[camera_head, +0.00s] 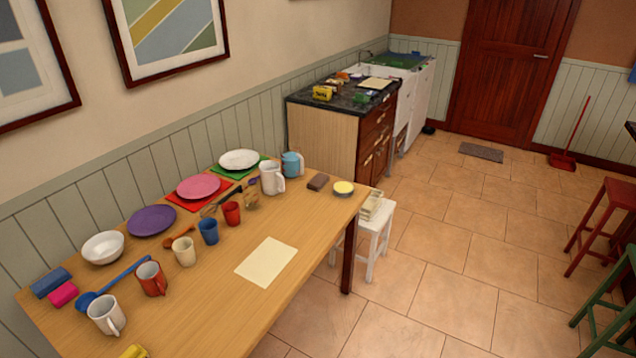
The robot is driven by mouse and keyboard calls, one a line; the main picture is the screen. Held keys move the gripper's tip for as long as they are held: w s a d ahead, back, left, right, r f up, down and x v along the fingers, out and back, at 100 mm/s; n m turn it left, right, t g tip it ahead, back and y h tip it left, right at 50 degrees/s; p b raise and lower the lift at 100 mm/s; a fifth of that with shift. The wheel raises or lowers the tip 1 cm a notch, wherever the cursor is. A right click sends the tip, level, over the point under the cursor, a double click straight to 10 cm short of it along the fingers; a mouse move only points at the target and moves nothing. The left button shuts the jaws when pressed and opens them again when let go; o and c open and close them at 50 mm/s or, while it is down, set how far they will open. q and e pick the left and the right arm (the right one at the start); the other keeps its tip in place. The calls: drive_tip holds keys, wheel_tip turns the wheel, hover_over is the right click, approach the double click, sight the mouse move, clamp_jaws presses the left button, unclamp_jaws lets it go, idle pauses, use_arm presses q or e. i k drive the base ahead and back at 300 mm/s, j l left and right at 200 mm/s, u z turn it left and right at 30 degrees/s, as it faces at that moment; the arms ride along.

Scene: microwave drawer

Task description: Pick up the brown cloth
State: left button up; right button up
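A small dark brown folded item (318,181), which looks like the brown cloth, lies flat at the far right end of the wooden table (215,292). It sits between a white pitcher (271,178) on its left and a small bowl with yellow contents (343,188) on its right. Nothing covers it. Neither of my grippers shows in the head view.
Several mugs, cups and plates line the table's wall side, with a blue ladle (115,284) among them. A cream sheet (267,261) lies near the front edge. A white stool (367,228) stands beside the table's right end. Open tiled floor (440,250) lies to the right.

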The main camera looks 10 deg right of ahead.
sight(319, 180)
drive_tip(key=z, duration=0.55)
drive_tip(key=i+l+z, duration=0.2)
drive_tip(key=i+z, duration=0.25)
drive_tip(key=i+l+z, duration=0.15)
drive_tip(key=z, duration=0.3)
drive_tip(key=i, duration=3.45)
drive_tip(key=i+l+u, duration=0.1)
drive_tip(key=i+u, duration=0.4)
drive_tip(key=i+l+u, duration=0.2)
drive_tip(key=i+u, duration=0.25)
drive_tip(key=k+u, duration=0.1)
drive_tip(key=u, duration=1.75)
drive_tip(key=i+j+u, duration=0.1)
drive_tip(key=u, duration=0.4)
drive_tip(key=i+j+u, duration=0.1)
drive_tip(key=u, duration=0.35)
drive_tip(key=i+u, duration=0.1)
drive_tip(key=u, duration=0.4)
